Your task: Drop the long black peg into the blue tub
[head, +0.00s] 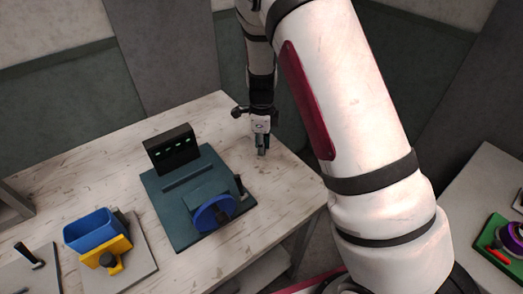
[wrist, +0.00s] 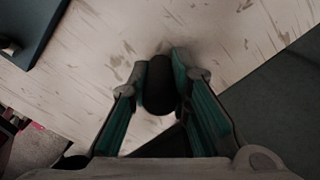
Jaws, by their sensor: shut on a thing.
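My gripper (head: 262,149) is above the right part of the wooden table, to the right of the dark machine. In the wrist view its two green-lined fingers are closed on a black peg (wrist: 160,92), seen nearly end-on, so its length cannot be told. In the head view the peg is hard to make out at the fingertips. The blue tub (head: 90,229) is an open rectangular box at the table's lower left, behind a yellow bracket (head: 106,255). It stands well to the left of my gripper.
The dark machine (head: 180,210), with an upright black panel (head: 170,149) and a round blue part (head: 213,213), sits between my gripper and the tub. A grey plate with a black handle (head: 28,256) is far left. The table's right end (wrist: 240,30) is bare.

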